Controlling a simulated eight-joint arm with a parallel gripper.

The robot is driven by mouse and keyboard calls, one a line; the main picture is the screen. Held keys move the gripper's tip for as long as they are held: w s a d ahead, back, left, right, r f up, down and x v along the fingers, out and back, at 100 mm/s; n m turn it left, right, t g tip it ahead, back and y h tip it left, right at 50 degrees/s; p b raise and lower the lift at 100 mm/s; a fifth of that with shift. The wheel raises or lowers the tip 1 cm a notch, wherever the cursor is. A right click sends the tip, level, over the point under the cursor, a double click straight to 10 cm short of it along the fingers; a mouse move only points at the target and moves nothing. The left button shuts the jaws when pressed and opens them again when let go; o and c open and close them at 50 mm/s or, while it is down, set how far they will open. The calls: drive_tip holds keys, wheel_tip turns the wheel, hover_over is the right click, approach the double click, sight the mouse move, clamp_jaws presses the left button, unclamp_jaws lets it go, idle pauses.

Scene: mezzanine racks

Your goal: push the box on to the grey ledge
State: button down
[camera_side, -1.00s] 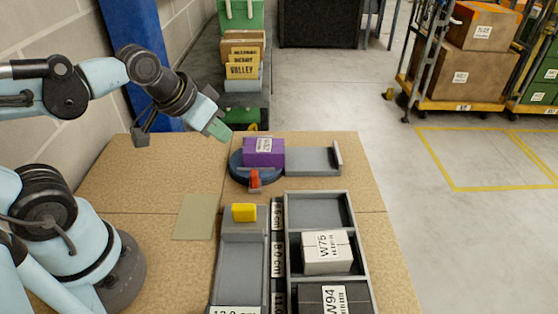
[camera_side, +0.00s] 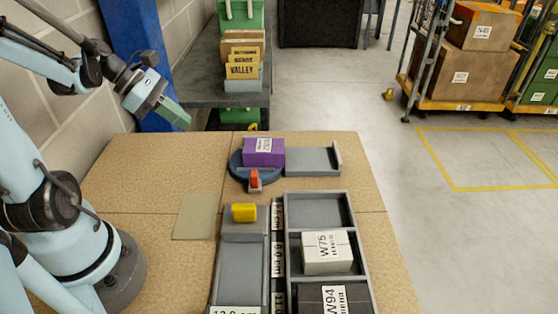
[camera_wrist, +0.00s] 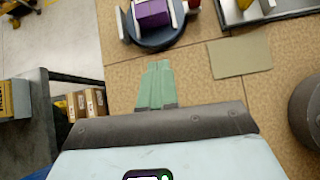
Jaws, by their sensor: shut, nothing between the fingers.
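The purple box (camera_side: 263,152) with a white label sits on a round dark-blue turntable (camera_side: 236,172). The grey ledge (camera_side: 310,161) adjoins the turntable on its right, empty, with a raised lip at its far right end. My gripper (camera_side: 180,117) has green fingers, shut and empty, held in the air to the left of the box and above it, well apart from it. In the wrist view, the fingers (camera_wrist: 157,82) point toward the turntable (camera_wrist: 158,40), and the box (camera_wrist: 152,13) is partly cut off at the top.
A red piece (camera_side: 254,179) stands at the turntable's front. A yellow block (camera_side: 244,212) sits on a grey channel in front. A divided tray (camera_side: 348,217) holds a white box (camera_side: 327,252) and a dark one. A flat tan mat (camera_side: 194,216) lies left. The table's back left is clear.

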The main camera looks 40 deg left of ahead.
sight(281, 145)
drive_tip(key=shift+n, duration=0.5)
drive_tip(key=x, duration=0.9)
drive_tip(key=shift+w+f, duration=0.2)
drive_tip(key=shift+w+d, duration=1.4)
drive_tip(key=shift+w, duration=0.05)
drive_tip(key=shift+w, duration=0.1)
drive_tip(key=w+d, duration=0.8)
drive_tip(key=shift+w+d, duration=0.15)
